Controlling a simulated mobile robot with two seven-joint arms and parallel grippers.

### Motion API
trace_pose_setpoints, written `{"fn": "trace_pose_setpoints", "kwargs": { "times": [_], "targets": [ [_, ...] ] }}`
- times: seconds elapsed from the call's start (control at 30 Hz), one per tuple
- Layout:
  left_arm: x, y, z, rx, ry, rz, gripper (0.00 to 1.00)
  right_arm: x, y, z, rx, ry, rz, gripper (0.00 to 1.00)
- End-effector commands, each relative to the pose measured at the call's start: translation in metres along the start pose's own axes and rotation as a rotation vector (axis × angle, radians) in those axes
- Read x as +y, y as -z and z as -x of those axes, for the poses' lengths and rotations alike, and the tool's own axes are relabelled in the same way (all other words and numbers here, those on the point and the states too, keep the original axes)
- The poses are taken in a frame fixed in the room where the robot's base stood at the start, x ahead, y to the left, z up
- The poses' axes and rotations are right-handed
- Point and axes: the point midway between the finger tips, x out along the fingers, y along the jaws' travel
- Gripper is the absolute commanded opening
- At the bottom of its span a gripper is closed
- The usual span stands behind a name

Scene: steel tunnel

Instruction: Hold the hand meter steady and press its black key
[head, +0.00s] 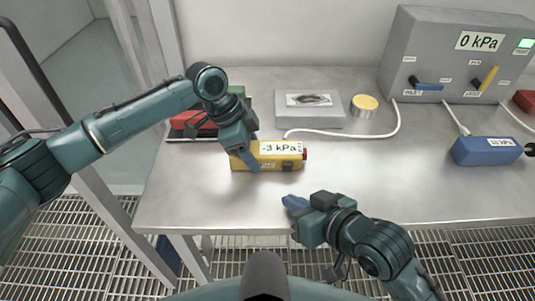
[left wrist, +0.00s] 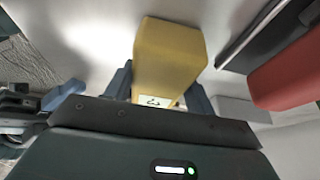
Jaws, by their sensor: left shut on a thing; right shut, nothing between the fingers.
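The yellow hand meter (head: 268,155) lies on the steel table, with a white display reading "-3 kPa", a red end at its right and a dark key (head: 288,167) on its near side. My left gripper (head: 250,158) is shut on the left part of the meter from above. In the left wrist view the yellow meter body (left wrist: 168,58) sits between the fingers of my left gripper (left wrist: 160,90). My right gripper (head: 290,203) is shut and empty, near the table's front edge, in front of the meter and apart from it.
A grey panel box (head: 440,50) reading "0 kPa" stands at the back right with a blue and a yellow lever. A blue meter (head: 486,151) lies at the right. A grey plate (head: 308,116), a yellow-topped disc (head: 365,103), a white hose (head: 385,133) and a red box (head: 190,121) lie behind.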

Motion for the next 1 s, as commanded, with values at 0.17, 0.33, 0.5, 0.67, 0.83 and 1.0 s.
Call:
{"fn": "trace_pose_setpoints", "kwargs": {
  "times": [0.17,0.33,0.5,0.67,0.83,1.0],
  "targets": [
    [0.0,-0.001,0.0,-0.001,0.001,0.001,0.27,0.0,0.0,0.0,0.0,0.0,0.0,0.0],
    [0.0,-0.001,0.0,-0.001,0.001,0.001,0.63,0.0,0.0,0.0,0.0,0.0,0.0,0.0],
    [0.0,-0.001,0.0,-0.001,0.001,0.001,0.77,0.0,0.0,0.0,0.0,0.0,0.0,0.0],
    [0.0,0.0,0.0,0.0,0.001,0.0,0.8,0.0,0.0,0.0,0.0,0.0,0.0,0.0],
    [-0.001,0.0,0.004,0.0,0.001,0.0,0.8,0.0,0.0,0.0,0.0,0.0,0.0,0.0],
    [-0.001,0.0,0.028,0.001,0.004,0.0,0.8,0.0,0.0,0.0,0.0,0.0,0.0,0.0]
  ]
}}
